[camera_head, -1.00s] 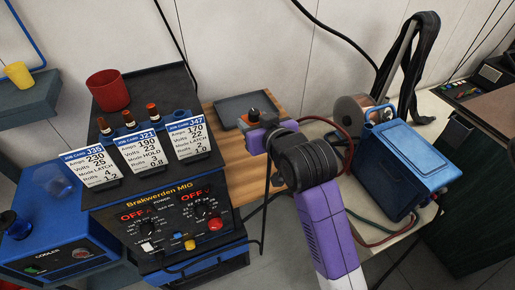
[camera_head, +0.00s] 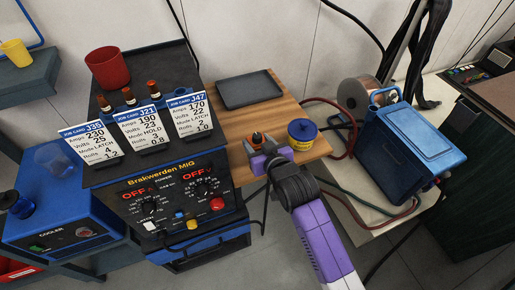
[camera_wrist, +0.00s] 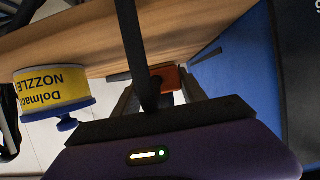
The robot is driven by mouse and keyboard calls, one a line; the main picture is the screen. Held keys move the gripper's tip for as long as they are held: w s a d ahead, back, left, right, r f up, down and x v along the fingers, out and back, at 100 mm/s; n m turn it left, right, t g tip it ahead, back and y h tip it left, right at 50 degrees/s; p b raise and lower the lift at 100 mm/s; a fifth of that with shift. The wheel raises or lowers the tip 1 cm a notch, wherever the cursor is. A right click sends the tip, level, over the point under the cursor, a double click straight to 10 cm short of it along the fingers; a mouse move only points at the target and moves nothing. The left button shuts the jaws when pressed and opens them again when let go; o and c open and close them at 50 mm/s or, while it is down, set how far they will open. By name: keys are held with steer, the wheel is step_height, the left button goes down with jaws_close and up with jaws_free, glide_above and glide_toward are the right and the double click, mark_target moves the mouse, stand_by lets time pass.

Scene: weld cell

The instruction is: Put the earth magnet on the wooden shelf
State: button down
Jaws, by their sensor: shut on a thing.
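The earth magnet, a small orange-red block with a black knob (camera_head: 257,138), is held in my gripper (camera_head: 262,150). In the wrist view the orange-red block (camera_wrist: 172,78) sits between the two dark fingers (camera_wrist: 163,95), partly hidden by a dark bar or cable crossing in front. The wooden shelf (camera_head: 234,110) lies behind and around my gripper in the head view. Its wooden surface (camera_wrist: 215,30) spans the top of the wrist view. My gripper is at the shelf's near edge; I cannot tell whether the magnet touches the wood.
A dark tray (camera_head: 250,91) lies at the shelf's back. A blue and yellow nozzle tin (camera_head: 302,133) stands at its right front. The welder (camera_head: 170,195) with job cards is left. A blue case (camera_head: 412,145) and cables are right. Bare wood shows between tray and gripper.

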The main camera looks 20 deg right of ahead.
steer(key=shift+f, duration=1.25)
steer(key=shift+f, duration=0.15)
steer(key=c, duration=0.6)
jaws_free()
steer(key=shift+f, duration=0.1)
steer(key=shift+c, duration=0.2)
steer(key=shift+s+r, duration=0.15)
steer(key=shift+r, duration=0.05)
steer(key=v, duration=1.1)
steer(key=shift+s+r, duration=0.2)
steer(key=shift+s, duration=0.1)
